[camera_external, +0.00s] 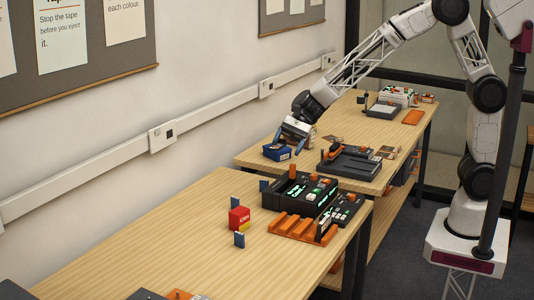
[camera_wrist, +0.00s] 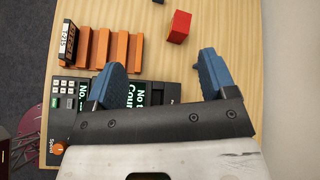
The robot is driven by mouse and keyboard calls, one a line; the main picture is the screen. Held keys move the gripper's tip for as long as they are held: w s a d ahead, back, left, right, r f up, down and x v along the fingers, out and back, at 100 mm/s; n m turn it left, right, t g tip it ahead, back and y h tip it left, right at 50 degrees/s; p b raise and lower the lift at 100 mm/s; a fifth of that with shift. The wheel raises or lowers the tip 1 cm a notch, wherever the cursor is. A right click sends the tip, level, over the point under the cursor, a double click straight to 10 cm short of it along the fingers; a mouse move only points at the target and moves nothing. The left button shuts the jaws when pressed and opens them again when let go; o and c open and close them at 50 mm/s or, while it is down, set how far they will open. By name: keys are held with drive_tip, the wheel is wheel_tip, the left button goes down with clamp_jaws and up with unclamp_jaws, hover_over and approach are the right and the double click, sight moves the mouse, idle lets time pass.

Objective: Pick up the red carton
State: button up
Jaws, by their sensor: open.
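My gripper (camera_external: 292,138) is in the air, farther back than the carton. In the wrist view my gripper (camera_wrist: 160,72) has its two blue fingers spread wide with nothing between them.
A black device with lit displays (camera_external: 305,190) and an orange ribbed rack (camera_external: 292,228) stand right of the carton. Small blue blocks (camera_external: 239,240) stand near the carton. The table's front left is mostly clear.

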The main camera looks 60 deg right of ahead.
drive_tip(key=w+a+f+m+t+y, duration=0.1)
drive_tip(key=w+a+f+m+y, duration=0.1)
drive_tip(key=w+a+f+m, duration=0.3)
drive_tip(key=w+a+f, duration=0.2)
drive_tip(key=a+f, duration=0.2)
drive_tip(key=a, duration=0.2)
drive_tip(key=shift+w+a+m, duration=0.2)
drive_tip(key=shift+a+m, duration=0.1)
drive_tip(key=shift+a, duration=0.05)
approach(243, 208)
drive_tip(key=x, duration=0.4)
drive_tip(key=shift+a+f, duration=0.1)
drive_tip(key=shift+a, duration=0.3)
drive_tip(key=shift+a+f, duration=0.3)
drive_tip(key=shift+a, duration=0.25)
drive_tip(key=shift+a, duration=0.1)
drive_tip(key=shift+x, duration=3.05)
drive_tip(key=shift+w, duration=0.1)
